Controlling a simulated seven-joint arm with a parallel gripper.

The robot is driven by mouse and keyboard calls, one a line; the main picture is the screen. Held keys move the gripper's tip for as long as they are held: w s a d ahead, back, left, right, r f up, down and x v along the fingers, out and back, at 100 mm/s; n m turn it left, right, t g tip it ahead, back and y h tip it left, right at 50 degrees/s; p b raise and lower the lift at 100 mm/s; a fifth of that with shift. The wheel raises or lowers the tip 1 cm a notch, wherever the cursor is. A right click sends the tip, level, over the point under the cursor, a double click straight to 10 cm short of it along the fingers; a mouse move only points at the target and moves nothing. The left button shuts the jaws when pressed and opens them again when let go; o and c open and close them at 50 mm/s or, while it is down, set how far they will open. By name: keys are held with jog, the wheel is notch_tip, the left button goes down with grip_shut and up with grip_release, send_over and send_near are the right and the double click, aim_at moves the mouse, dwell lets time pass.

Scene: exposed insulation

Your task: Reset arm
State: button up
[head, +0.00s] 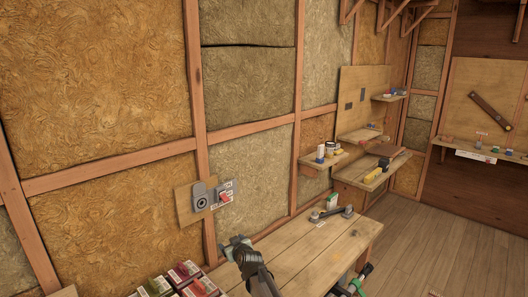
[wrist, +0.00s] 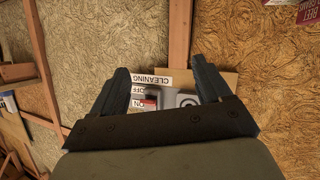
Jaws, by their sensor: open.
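My gripper (head: 237,244) is in the lower middle of the head view, in front of the wall and near the left end of the wooden workbench (head: 310,246). In the wrist view its two dark fingers (wrist: 160,68) are spread apart, with nothing held between them. A switch box with a red switch (head: 225,197) is on a small wooden board on the wall, above the gripper. It shows upside down between the fingers in the wrist view (wrist: 150,101), with CLEANING, OFF and ON labels. The gripper looks apart from it.
A grey round fitting (head: 200,198) is beside the switch. Red and green boxes (head: 180,275) sit at the lower left. A metal tool (head: 331,212) lies on the workbench. Wall shelves (head: 368,172) with small items stand further right. The wooden floor (head: 440,235) is open.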

jog(key=s+d+f+n+g+h, duration=0.1)
jog(key=s+d+f+g+h, duration=0.25)
jog(key=s+d+f, duration=0.95)
jog(key=s+d+f+n+g+h, duration=0.2)
jog(key=s+d+f+g+h, duration=0.15)
jog(key=s+d+f, duration=1.05)
jog(key=s+d+f+m+g, duration=0.4)
jog(key=s+f+g, duration=0.1)
jog(key=s+f, duration=0.65)
jog(key=s+a+f+m+g+y, duration=0.1)
jog(key=s+m+g, duration=0.4)
jog(key=s, duration=1.5)
jog(key=shift+a+f+m+g, duration=0.3)
jog(key=shift+f+m+g, duration=0.1)
jog(key=shift+f+g, duration=0.55)
